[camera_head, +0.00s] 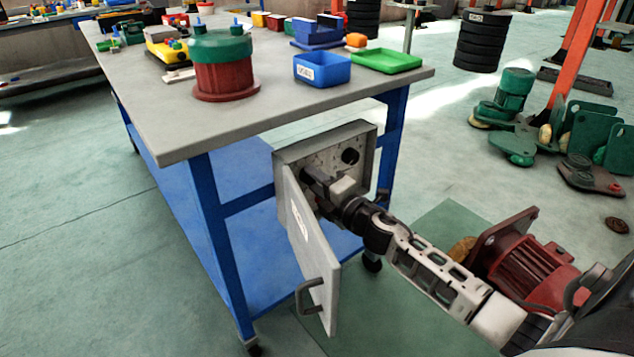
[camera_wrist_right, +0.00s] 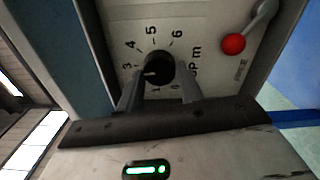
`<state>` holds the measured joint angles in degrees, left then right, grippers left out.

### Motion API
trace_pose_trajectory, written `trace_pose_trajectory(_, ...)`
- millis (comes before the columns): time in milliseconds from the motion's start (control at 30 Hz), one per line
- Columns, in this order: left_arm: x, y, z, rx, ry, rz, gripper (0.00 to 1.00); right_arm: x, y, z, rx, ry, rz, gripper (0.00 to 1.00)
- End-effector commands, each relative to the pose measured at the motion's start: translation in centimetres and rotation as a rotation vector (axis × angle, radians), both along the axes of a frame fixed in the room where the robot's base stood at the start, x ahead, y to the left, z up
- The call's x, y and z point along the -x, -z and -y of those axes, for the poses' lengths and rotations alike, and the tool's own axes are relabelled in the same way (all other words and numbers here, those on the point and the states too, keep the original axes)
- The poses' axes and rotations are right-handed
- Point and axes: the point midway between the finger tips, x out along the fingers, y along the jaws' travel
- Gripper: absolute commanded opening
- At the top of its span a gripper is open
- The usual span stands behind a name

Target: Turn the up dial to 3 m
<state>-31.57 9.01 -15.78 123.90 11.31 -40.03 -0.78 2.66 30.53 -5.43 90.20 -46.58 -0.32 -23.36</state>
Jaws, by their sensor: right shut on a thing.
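The up dial is a black round knob (camera_wrist_right: 158,68) in the right wrist view, on a pale panel with numbers around it and a partly covered label that seems to read "UP m". Its white mark points left and slightly down, just below the 3; the spot where a 2 would be is covered by a finger. My right gripper (camera_wrist_right: 160,80) is shut on the knob, one finger on each side. In the head view my right gripper (camera_head: 322,186) reaches into the open grey control box (camera_head: 326,137) and hides this knob. My left gripper is not in view.
The box door (camera_head: 312,250) hangs open beside my right gripper. Another black round part (camera_head: 350,156) is on the panel. A red-tipped lever (camera_wrist_right: 233,43) is right of the dial. The table (camera_head: 200,125) stands above the box. A red motor (camera_head: 525,265) lies near my right arm.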

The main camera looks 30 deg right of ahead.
Motion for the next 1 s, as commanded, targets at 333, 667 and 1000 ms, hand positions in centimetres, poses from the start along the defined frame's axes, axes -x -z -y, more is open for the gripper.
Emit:
trace_pose_trajectory(333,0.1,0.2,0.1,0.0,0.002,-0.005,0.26,0.0,0.0,-0.1,0.014,-0.001,0.001,0.14)
trace_pose_trajectory(667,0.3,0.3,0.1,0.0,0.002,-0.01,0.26,0.0,0.0,-0.1,0.012,-0.001,0.001,0.58)
trace_pose_trajectory(1000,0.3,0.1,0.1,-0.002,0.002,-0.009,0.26,1.3,0.1,0.1,0.011,-0.001,-0.001,0.58)
